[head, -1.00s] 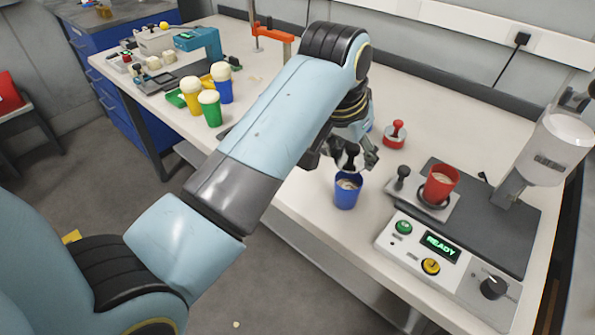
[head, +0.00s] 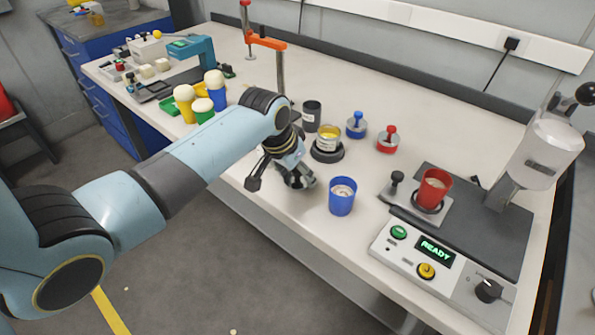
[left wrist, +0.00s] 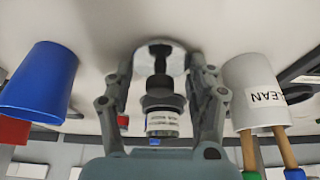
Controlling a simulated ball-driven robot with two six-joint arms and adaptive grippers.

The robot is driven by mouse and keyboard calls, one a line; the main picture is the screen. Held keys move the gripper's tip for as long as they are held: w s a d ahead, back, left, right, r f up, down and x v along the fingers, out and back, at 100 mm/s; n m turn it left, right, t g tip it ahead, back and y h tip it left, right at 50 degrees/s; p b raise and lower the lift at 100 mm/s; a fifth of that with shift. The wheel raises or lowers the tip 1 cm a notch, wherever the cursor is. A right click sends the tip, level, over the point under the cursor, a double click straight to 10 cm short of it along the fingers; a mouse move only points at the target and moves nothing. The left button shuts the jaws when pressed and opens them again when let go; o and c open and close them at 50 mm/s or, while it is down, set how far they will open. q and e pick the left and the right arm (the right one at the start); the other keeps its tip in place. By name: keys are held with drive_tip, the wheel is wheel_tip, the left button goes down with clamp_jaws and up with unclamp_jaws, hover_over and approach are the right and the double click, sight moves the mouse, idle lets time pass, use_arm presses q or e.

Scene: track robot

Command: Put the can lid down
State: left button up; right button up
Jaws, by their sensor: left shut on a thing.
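The can lid (left wrist: 160,62), a silvery disc with a black knob, is between the two fingers of my left gripper (left wrist: 162,76) in the left wrist view. In the head view my left gripper (head: 280,180) is low over the front of the table, left of the blue cup (head: 342,197), shut on the lid. The fingers mostly hide the lid there, and I cannot tell whether it touches the table. The open can (head: 327,138) stands upright on a black round base behind the gripper; it also shows in the left wrist view (left wrist: 161,122). My right gripper is not in view.
A dark canister (head: 312,115), a blue-knobbed piece (head: 356,126) and a red-knobbed piece (head: 387,140) stand behind. The machine with a red cup (head: 434,187) is at right. A CLEAN cup (left wrist: 255,92) with handles is close beside the gripper in the wrist view.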

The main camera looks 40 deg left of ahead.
use_arm(q)
drive_tip(key=shift+f, duration=0.1)
drive_tip(key=o, duration=1)
drive_tip(key=shift+o, duration=0.2)
drive_tip(key=shift+r, duration=0.4)
drive_tip(key=p+v, duration=0.1)
drive_tip(key=v, duration=1)
drive_tip(key=shift+s+r, duration=0.2)
drive_tip(key=shift+s, duration=0.05)
